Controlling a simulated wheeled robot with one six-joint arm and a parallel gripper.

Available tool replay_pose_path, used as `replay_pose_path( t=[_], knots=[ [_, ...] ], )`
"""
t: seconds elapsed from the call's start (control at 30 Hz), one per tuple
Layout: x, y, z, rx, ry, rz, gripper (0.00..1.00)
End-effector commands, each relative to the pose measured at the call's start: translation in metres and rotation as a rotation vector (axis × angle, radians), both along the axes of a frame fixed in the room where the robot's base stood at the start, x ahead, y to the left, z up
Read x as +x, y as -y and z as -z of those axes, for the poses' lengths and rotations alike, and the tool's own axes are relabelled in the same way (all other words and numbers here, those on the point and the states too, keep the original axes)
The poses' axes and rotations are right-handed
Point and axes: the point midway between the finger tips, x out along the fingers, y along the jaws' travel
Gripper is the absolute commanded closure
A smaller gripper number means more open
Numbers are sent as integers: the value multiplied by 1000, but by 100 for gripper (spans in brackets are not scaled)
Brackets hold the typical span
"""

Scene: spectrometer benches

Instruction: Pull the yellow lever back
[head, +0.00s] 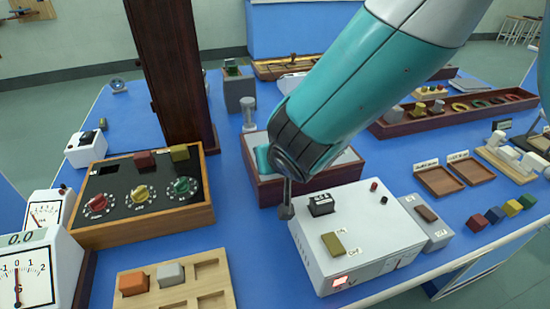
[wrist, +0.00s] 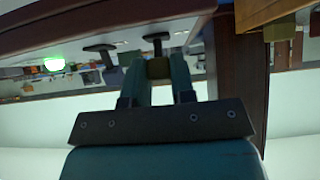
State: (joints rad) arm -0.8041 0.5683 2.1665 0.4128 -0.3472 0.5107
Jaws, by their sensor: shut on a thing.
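In the wrist view my gripper (wrist: 158,72) is closed around a small olive-yellow piece (wrist: 158,68), which I take for the yellow lever's handle. It is at a pale panel in a dark brown frame (wrist: 110,25), where two black T-shaped handles (wrist: 100,48) also stick out. In the head view only a teal bit of my gripper (head: 262,157) shows over the brown box with a grey top (head: 266,190). My arm covers the rest, and the held lever is hidden there. How far the lever is tilted cannot be told.
A wooden console (head: 140,225) with knobs and red and yellow blocks stands left, beside a tall brown post (head: 178,75). A white box (head: 365,240) with switches stands close in front right. A long brown tray (head: 460,117) lies at right. Blue bench shows between them.

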Motion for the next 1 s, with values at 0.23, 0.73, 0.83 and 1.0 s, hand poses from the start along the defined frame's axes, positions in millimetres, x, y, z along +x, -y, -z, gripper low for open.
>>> replay_pose_path(
  t=[0.23,0.73,0.83,1.0],
  knots=[
    [0,0,0,0,-1,0,51],
    [-21,5,-19,1,1,-4,51],
    [-39,10,-36,3,2,-4,51],
    [-71,19,-66,4,3,-5,51]
  ],
)
